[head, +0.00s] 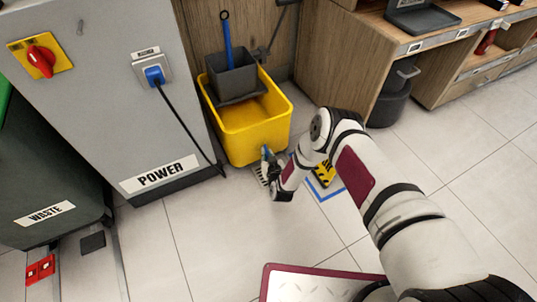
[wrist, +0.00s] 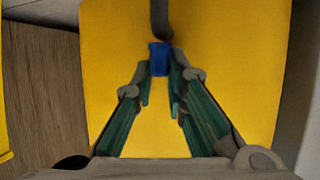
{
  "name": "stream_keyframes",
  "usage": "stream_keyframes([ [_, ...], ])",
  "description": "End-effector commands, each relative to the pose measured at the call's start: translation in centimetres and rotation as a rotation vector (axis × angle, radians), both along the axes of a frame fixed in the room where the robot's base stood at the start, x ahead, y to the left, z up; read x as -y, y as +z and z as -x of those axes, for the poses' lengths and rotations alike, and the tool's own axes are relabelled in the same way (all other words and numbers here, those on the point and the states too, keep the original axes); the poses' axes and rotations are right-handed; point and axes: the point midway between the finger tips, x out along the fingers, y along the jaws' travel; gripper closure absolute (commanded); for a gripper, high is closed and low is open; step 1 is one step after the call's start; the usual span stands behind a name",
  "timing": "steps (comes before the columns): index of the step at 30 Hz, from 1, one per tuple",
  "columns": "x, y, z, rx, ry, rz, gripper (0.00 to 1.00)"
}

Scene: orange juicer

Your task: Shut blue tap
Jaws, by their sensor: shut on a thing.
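The blue tap (wrist: 158,57) shows in the wrist view against a yellow wall, just below the end of a dark grey bent part (wrist: 160,20). My gripper (wrist: 160,78) has its green-padded fingers on either side of the tap, shut on it. In the head view my gripper (head: 266,165) is low at the front right of the yellow mop bucket (head: 240,147). I cannot tell the angle of the tap's handle.
A grey power cabinet (head: 110,110) with a blue plug (head: 155,75) and hanging cable stands left of the bucket. A yellow-black striped object (head: 323,172) lies by blue floor tape right of my gripper. A wooden bench (head: 345,60) stands behind. The tiled floor in front is mostly clear.

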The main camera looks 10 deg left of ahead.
Motion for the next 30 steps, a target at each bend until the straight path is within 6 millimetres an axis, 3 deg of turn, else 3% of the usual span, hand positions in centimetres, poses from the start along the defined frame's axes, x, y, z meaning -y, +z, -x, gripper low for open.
stream_keyframes([
  [18, -1.9, -0.1, 0.3, -0.002, -0.574, -0.002, 1.00],
  [30, -2.2, -0.2, 0.1, -0.002, -0.769, 0.000, 1.00],
])
